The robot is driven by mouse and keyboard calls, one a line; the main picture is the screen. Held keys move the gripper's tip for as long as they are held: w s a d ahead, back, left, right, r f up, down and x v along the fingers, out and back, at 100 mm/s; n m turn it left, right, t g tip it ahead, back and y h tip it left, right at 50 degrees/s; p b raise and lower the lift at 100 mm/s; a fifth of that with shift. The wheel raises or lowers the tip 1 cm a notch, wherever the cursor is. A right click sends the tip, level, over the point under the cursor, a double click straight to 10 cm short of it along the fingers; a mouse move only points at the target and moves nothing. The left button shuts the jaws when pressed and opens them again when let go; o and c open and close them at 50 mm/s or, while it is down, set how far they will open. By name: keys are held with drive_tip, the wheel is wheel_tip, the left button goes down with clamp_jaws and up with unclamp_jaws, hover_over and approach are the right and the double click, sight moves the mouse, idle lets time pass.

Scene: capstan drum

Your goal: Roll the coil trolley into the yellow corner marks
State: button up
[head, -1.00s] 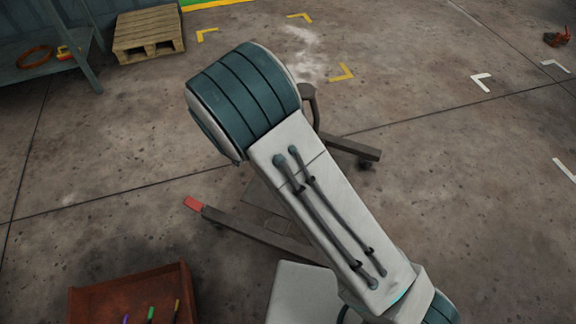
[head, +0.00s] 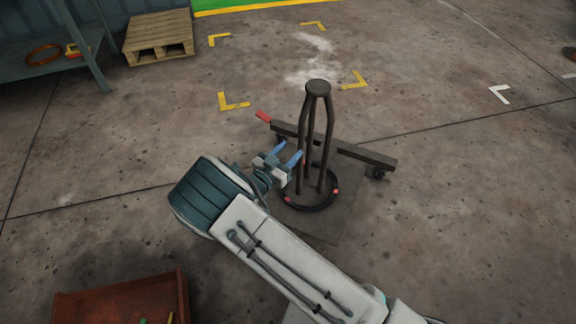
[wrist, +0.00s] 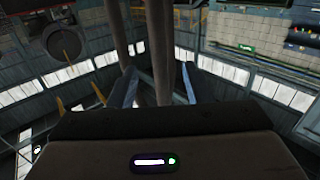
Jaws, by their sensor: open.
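The coil trolley (head: 352,152) is a low dark frame on castors with a flat plate, upright dark posts under a round cap, and a black ring with red patches around their feet. A red end shows on its far bar; my arm hides its near side. The four yellow corner marks (head: 233,104) lie on the floor beyond it, toward the back left, and the trolley stands outside them. My gripper (head: 290,151) is open, its blue fingers at the left side of the posts. In the wrist view a post (wrist: 160,45) appears between the fingers; contact cannot be told.
A wooden pallet (head: 158,38) and a grey-blue bench (head: 45,68) stand at the back left. A rust-coloured bin (head: 120,302) is at the front left. The floor between trolley and yellow marks looks clear.

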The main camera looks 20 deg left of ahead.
sight(299, 142)
drive_tip(key=b+x, duration=0.1)
drive_tip(key=x, duration=0.7)
drive_tip(key=shift+w+d+b, duration=0.1)
drive_tip(key=shift+w+b, duration=0.2)
drive_tip(key=shift+b, duration=0.1)
clamp_jaws()
idle(0.9)
